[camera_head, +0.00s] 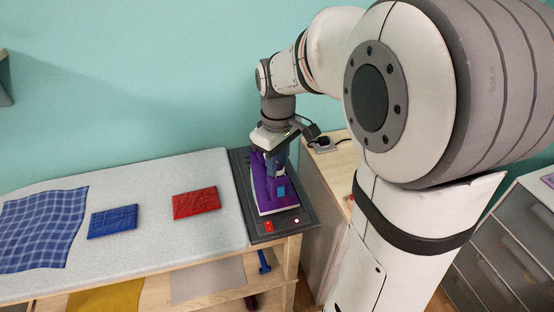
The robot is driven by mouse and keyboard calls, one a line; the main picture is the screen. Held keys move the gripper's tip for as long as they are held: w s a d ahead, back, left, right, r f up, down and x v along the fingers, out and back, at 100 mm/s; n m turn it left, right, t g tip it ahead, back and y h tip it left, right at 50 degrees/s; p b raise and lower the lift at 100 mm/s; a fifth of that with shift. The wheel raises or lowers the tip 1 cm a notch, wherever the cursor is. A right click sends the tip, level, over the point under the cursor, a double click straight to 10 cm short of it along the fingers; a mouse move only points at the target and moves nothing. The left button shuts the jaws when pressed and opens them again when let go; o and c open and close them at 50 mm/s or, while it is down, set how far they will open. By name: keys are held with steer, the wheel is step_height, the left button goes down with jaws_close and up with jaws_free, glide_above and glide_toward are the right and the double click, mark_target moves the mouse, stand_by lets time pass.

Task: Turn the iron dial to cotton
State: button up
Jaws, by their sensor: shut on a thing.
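A purple iron (261,198) with a pale soleplate edge and a light-blue patch rests on a dark rest plate (242,187) at the right end of the ironing surface. My gripper (271,158) points down over the top of the iron and is shut on a part of it. That part is probably the dial, but my gripper and the iron's own body hide it. I cannot read any dial marking or setting from here.
A padded grey surface (150,215) holds a red folded cloth (195,203), a blue folded cloth (113,222) and a checked blue cloth (42,230). A red switch (269,226) and a small light (297,221) are on the rest plate. A wooden cabinet (325,190) stands to the right.

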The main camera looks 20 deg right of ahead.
mark_target(278, 167)
steer(key=m, duration=0.5)
steer(key=shift+m, duration=0.4)
steer(key=m, duration=1)
steer(key=shift+m, duration=0.4)
steer(key=m, duration=0.5)
steer(key=shift+m, duration=0.3)
steer(key=o, duration=1)
step_height(278, 167, up, 8)
steer(key=shift+f+p, duration=0.1)
steer(key=shift+p, duration=0.2)
